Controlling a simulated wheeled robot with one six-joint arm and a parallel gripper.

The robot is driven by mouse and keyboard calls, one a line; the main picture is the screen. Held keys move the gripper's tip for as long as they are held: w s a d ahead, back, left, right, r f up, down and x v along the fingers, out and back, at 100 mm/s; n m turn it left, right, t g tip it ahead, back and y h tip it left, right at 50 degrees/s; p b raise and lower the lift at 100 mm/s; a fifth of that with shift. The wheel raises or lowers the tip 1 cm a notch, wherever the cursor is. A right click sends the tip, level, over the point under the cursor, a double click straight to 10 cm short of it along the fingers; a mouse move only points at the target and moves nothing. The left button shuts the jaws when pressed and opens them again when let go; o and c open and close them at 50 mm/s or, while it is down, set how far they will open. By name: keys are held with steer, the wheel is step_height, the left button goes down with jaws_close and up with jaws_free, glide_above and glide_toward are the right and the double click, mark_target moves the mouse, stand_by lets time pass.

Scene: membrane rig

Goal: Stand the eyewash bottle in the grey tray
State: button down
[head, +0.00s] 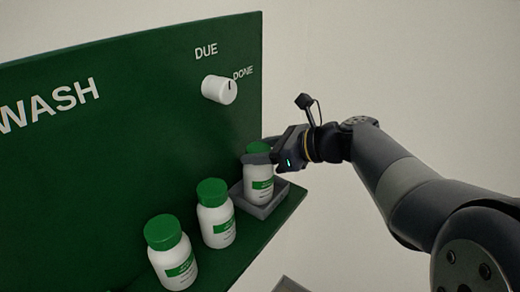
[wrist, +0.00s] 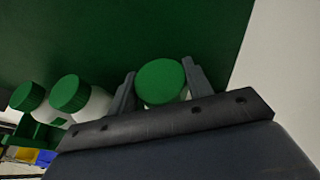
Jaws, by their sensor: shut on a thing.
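A white eyewash bottle (head: 259,184) with a green cap and green label is at the right end of the green shelf, upright in or just above the grey tray (head: 275,206). Whether its base touches the tray floor is hidden by the tray's rim. My gripper (head: 258,158) is shut on this bottle near its top. In the wrist view the green cap (wrist: 161,82) sits between the two fingers, with my gripper (wrist: 159,86) on either side of it.
Two similar bottles stand on the shelf to the left, a middle one (head: 216,217) and a nearer one (head: 172,255). A green back panel (head: 130,130) rises behind, with a white knob (head: 219,89) between DUE and DONE markings. Open space lies right of the shelf.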

steer(key=c, duration=0.7)
jaws_free()
steer(key=shift+o, duration=0.2)
steer(key=shift+d+r, duration=0.15)
steer(key=shift+r, duration=0.1)
steer(key=v, duration=1.1)
steer(key=shift+s+d, duration=0.25)
steer(key=shift+d, duration=0.05)
steer(key=shift+o, duration=0.3)
